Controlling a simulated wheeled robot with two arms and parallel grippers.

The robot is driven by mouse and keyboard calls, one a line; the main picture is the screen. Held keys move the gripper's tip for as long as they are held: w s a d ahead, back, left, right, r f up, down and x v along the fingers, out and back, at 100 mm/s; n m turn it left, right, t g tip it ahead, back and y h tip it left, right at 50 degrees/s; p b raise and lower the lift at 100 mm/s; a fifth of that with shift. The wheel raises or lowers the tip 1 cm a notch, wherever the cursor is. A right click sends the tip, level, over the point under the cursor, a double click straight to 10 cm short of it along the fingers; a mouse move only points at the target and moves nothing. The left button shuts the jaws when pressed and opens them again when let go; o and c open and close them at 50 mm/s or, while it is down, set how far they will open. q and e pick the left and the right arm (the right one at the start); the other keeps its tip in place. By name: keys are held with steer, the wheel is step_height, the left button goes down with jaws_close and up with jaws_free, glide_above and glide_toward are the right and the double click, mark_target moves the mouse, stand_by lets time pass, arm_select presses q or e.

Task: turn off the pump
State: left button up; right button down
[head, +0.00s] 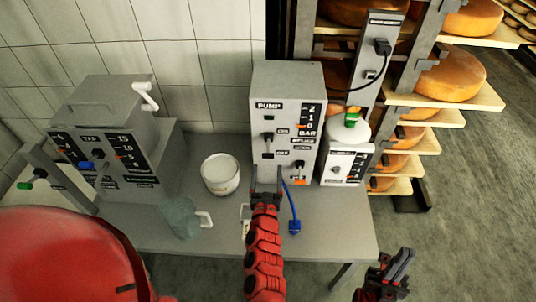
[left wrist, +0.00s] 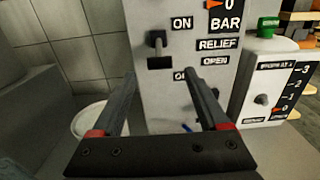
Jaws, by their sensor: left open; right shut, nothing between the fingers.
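The pump (head: 287,115) is a grey upright box on the table, labelled PUMP, with a BAR scale on its side. Its front has a small toggle switch (head: 267,137) beside the ON label; the switch also shows in the left wrist view (left wrist: 158,49). A lower label there is partly hidden behind a finger. My left gripper (head: 266,188) is in front of the pump's lower front, and its open fingers show in the left wrist view (left wrist: 164,90), below the switch with nothing between them. My right gripper (head: 397,268) is shut and empty, off the table's right edge.
A white tub (head: 220,174) and a clear jug (head: 180,217) stand left of the pump. A grey machine labelled TAP (head: 110,140) is further left. A smaller white device (head: 345,163) stands right of the pump. Cheese shelves (head: 455,95) are behind right.

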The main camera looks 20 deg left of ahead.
mark_target(268, 156)
arm_select(q)
steer(key=x, duration=0.7)
steer(key=shift+f, duration=0.15)
jaws_close()
steer(key=shift+f+b, duration=0.25)
steer(key=shift+b, duration=0.5)
steer(key=b, duration=0.3)
steer(key=shift+f+t, duration=0.3)
steer(key=shift+r+b, duration=0.2)
steer(key=shift+b, duration=0.15)
steer(key=shift+r, duration=0.1)
jaws_free()
steer(key=shift+w, duration=0.1)
